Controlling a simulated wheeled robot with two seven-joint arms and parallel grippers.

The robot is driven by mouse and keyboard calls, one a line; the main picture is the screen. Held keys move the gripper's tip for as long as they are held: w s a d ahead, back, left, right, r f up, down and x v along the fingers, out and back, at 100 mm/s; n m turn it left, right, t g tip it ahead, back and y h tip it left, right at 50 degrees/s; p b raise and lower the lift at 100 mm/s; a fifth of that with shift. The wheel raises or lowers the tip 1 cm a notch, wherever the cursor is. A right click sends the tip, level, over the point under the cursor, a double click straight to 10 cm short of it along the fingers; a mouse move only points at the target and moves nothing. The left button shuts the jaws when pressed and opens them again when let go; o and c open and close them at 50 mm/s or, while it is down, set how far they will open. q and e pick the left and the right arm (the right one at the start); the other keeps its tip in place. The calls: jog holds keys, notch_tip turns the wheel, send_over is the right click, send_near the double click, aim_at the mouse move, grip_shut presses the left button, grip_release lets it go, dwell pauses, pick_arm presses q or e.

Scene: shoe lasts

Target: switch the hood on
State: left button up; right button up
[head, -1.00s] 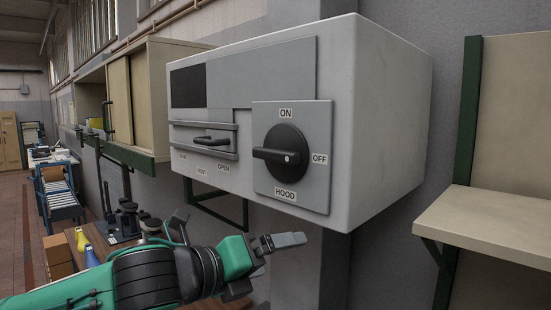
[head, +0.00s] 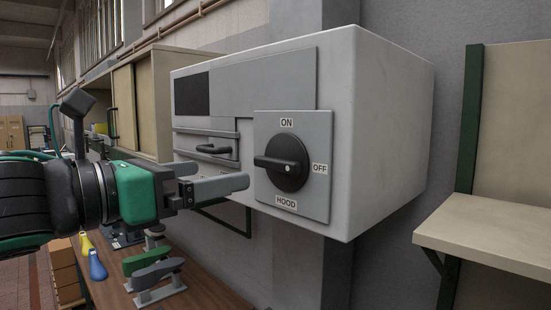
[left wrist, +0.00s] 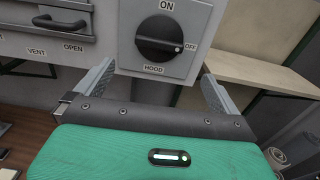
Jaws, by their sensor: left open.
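The hood switch is a black round knob (head: 281,163) with a raised grip bar on a grey plate (head: 316,204) on the front of a grey box. The plate reads ON above, OFF at the right and HOOD below. The white dot on the bar is at its right end, towards OFF. My left gripper (head: 222,181) is open and empty, to the left of the knob and slightly lower, apart from it. In the left wrist view the knob (left wrist: 160,36) appears ahead, between and beyond the two spread fingers (left wrist: 158,72). My right gripper is not in view.
A pull handle (head: 213,149) sits left of the knob on the same grey box (head: 385,130). A beige shelf (head: 490,235) stands out at the right. Below, a wooden bench (head: 205,292) carries green and grey shoe lasts (head: 158,272). The space before the knob is clear.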

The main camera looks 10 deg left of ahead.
aim_at(271, 160)
pick_arm(q)
jog(key=p+x, duration=0.1)
jog(key=x, duration=0.3)
jog(key=p+x, duration=0.1)
jog(key=x, duration=0.3)
jog(key=p+x, duration=0.2)
jog(key=x, duration=0.2)
jog(key=shift+w+r, duration=0.1)
jog(key=shift+r, duration=0.3)
jog(key=shift+w+d+f, duration=0.1)
jog(key=shift+w+d, duration=0.25)
jog(key=shift+w, duration=0.2)
jog(key=c, duration=0.8)
